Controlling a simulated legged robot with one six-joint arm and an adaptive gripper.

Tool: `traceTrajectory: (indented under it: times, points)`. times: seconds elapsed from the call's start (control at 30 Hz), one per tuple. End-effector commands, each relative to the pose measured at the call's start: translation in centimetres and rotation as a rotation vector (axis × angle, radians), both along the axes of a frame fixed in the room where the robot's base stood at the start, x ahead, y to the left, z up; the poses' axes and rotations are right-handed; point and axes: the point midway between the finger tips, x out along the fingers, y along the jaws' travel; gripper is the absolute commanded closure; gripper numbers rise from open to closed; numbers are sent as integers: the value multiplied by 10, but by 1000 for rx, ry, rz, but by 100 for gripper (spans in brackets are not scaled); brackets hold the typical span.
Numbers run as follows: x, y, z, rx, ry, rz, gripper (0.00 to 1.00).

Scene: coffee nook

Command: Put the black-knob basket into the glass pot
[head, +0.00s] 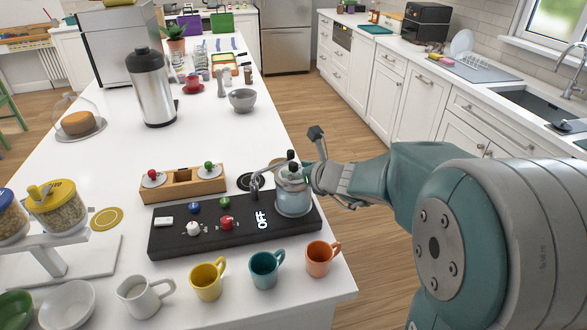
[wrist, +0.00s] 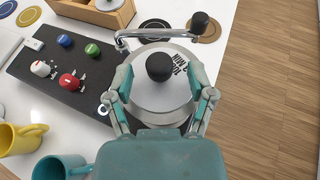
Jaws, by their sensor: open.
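The glass pot (head: 293,200), bluish and clear, stands on the right end of the black panel (head: 180,243). At its top is a pale round piece with a black knob (wrist: 160,67), apparently the black-knob basket; how deep it sits is hidden. A thin metal bar with another black knob (wrist: 200,20) at its right end runs behind it. My gripper (wrist: 160,82) is open, its two fingers at the left and right of the pale round top. I cannot tell whether they touch it. In the head view my gripper (head: 318,178) reaches in from the right.
A wooden rack (head: 183,187) behind the panel holds a red-knob piece (head: 152,176) and a green-knob piece (head: 209,170). Yellow (head: 206,282), teal (head: 264,270) and orange (head: 318,259) mugs stand in front. A steel flask (head: 152,90) stands farther back. Counter behind the rack is clear.

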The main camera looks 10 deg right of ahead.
Motion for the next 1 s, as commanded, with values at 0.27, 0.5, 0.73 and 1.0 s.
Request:
traceTrajectory:
  times: [0.27, 0.5, 0.73, 1.0]
  points:
    - [-46, -22, 22, -2, -3, -3, 30]
    - [-79, -36, 36, -1, -2, -2, 30]
    - [-88, -39, 39, -1, 2, 0, 30]
    - [-88, -39, 39, -1, 2, 0, 30]
